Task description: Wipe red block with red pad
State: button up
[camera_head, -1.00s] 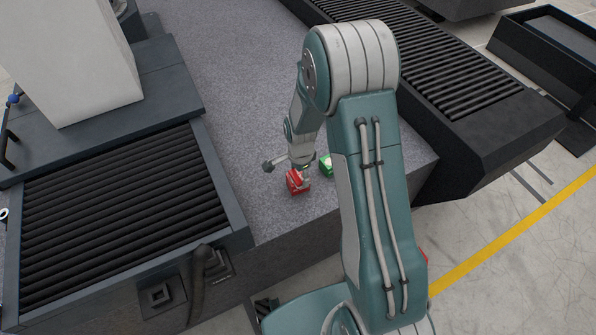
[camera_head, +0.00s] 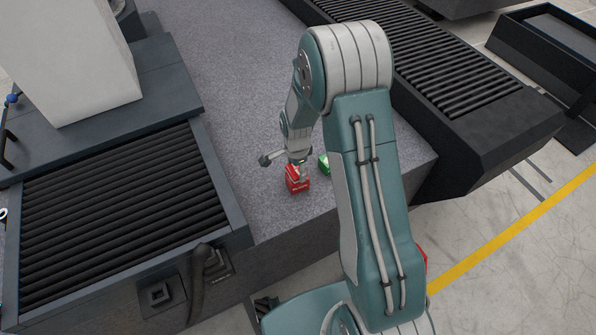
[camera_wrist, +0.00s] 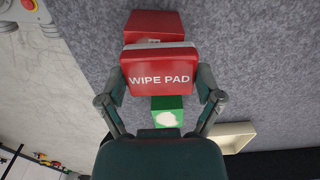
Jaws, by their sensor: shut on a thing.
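A red pad (camera_wrist: 160,75) lettered "WIPE PAD" is between the fingers of my gripper (camera_wrist: 162,88) in the wrist view, and the fingers are shut on its sides. The red block (camera_wrist: 158,24) shows just beyond the pad's upper edge, partly covered by it. I cannot tell whether pad and block touch. In the head view my gripper (camera_head: 298,167) is low over the granite near its front edge. Red shapes (camera_head: 297,182) show under it there, and pad and block are hard to tell apart.
A green block (camera_wrist: 167,111) with a white patch lies beside the pad, and it also shows in the head view (camera_head: 323,163). A beige tray (camera_wrist: 232,137) is nearby. Black roller beds (camera_head: 120,215) (camera_head: 430,65) flank the grey granite top (camera_head: 240,110).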

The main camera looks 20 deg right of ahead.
jog(key=shift+w+a, duration=0.1)
jog(key=shift+w, duration=0.3)
jog(key=shift+s, duration=0.15)
jog(key=shift+s+d, duration=0.15)
jog(key=shift+s, duration=0.45)
jog(key=shift+s+d, duration=0.15)
jog(key=shift+s, duration=0.45)
jog(key=shift+w, duration=0.2)
jog(key=shift+w+a+f, duration=0.1)
jog(key=shift+w+a, duration=0.05)
jog(key=shift+w, duration=0.45)
jog(key=shift+w+a, duration=0.15)
jog(key=shift+w, duration=0.4)
